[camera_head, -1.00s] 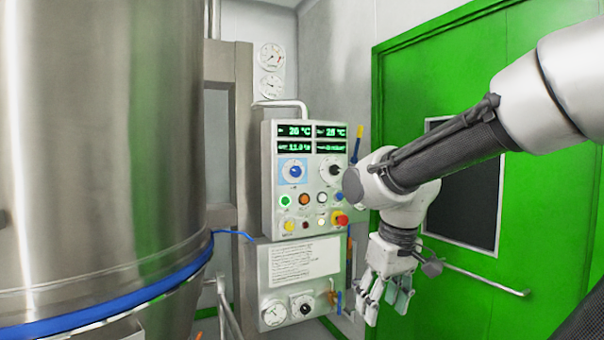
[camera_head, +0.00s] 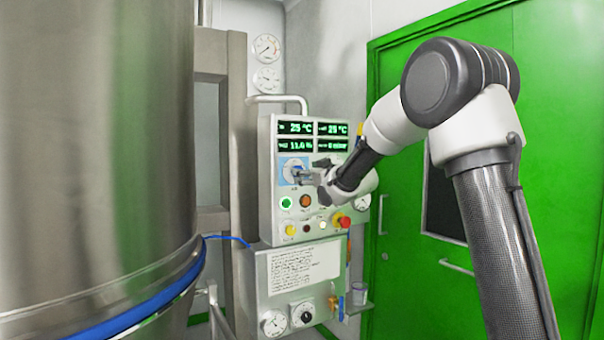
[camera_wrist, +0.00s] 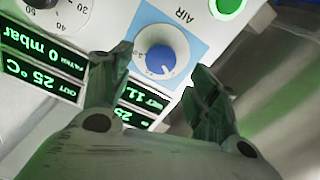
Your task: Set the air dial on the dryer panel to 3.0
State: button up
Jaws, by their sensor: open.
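The dryer panel (camera_head: 268,215) is a light grey box with green displays, dials and buttons. The air dial (camera_head: 290,166) is a blue knob on a blue square at the panel's left, partly covered by my gripper. In the wrist view the air dial (camera_wrist: 161,58) shows upside down with the label AIR beside it. My gripper (camera_head: 300,174) is in front of the dial. In the wrist view its fingers (camera_wrist: 160,70) are apart, one on each side of the knob's lower part, and hold nothing. I cannot tell whether they touch it. The dial's setting is not readable.
A second dial (camera_wrist: 62,18) with numbers sits beside the air dial. A green button (camera_head: 286,202) and a red-and-yellow emergency button (camera_head: 343,220) are below. A large steel vessel (camera_head: 90,150) stands left, a green door (camera_head: 400,240) right.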

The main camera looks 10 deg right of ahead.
jog(key=x, duration=0.5)
jog(key=shift+w+a, duration=0.2)
jog(key=shift+w, duration=0.15)
jog(key=c, duration=1)
jog(key=shift+c, duration=0.2)
